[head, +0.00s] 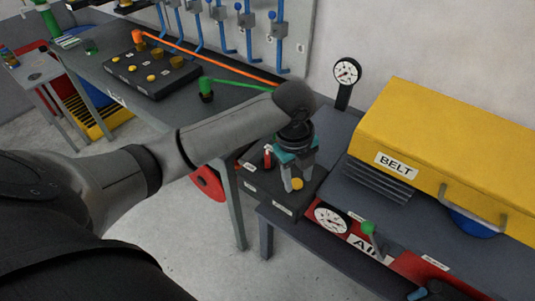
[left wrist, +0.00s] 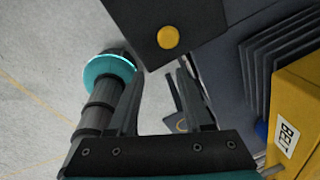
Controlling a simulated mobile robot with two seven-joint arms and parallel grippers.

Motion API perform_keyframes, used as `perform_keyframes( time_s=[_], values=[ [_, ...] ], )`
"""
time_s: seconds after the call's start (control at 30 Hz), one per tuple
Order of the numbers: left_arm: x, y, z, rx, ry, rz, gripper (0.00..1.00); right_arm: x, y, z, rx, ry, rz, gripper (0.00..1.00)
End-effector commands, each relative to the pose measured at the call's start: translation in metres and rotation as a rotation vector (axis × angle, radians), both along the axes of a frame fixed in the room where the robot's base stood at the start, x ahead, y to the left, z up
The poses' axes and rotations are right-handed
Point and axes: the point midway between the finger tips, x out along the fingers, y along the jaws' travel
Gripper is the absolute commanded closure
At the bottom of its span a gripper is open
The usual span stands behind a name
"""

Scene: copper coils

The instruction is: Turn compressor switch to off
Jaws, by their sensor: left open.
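A dark control box (head: 256,185) carries a red-topped switch (head: 268,158) with small white labels, and a yellow button (head: 297,184). The button also shows in the left wrist view (left wrist: 168,37). My left gripper (head: 292,186) points down over the box, its fingers open around the button's position in the head view; contact cannot be told. In the left wrist view the open fingers (left wrist: 161,70) have nothing visible between them. To the right, a green-knobbed lever (head: 369,229) stands beside a round gauge (head: 332,219) on the red AIR panel (head: 364,246). No label naming the compressor is readable.
A yellow BELT housing (head: 450,150) rises at the right, close to the grey fins (head: 378,180). A second gauge (head: 346,72) stands behind. A long bench (head: 228,92) with a button panel (head: 150,70) extends left. Grey floor (head: 200,245) is open in front.

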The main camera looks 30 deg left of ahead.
Motion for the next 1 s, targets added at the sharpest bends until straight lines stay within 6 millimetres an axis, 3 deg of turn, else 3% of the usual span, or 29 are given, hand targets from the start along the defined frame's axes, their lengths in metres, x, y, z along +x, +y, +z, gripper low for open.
perform_keyframes(
  time_s=[0.1,0.3,0.53,0.73,1.0],
  values=[
    [0.022,0.035,0.031,0.068,0.016,-0.164,0.5,0.001,0.002,0.0,0.003,-0.001,0.0,0.5],
    [0.042,0.082,0.077,0.11,0.055,-0.361,0.5,0.001,0.005,0.0,0.008,-0.002,0.0,0.5],
    [0.049,0.108,0.106,0.109,0.072,-0.46,0.5,0.002,0.006,0.0,0.008,-0.003,0.001,0.5],
    [0.048,0.111,0.092,0.106,0.076,-0.472,0.5,0.002,0.006,-0.003,0.008,-0.004,0.001,0.5],
    [0.048,0.11,0.035,0.106,0.077,-0.473,0.5,0.003,0.005,-0.012,0.007,-0.005,0.001,0.5]
  ],
)
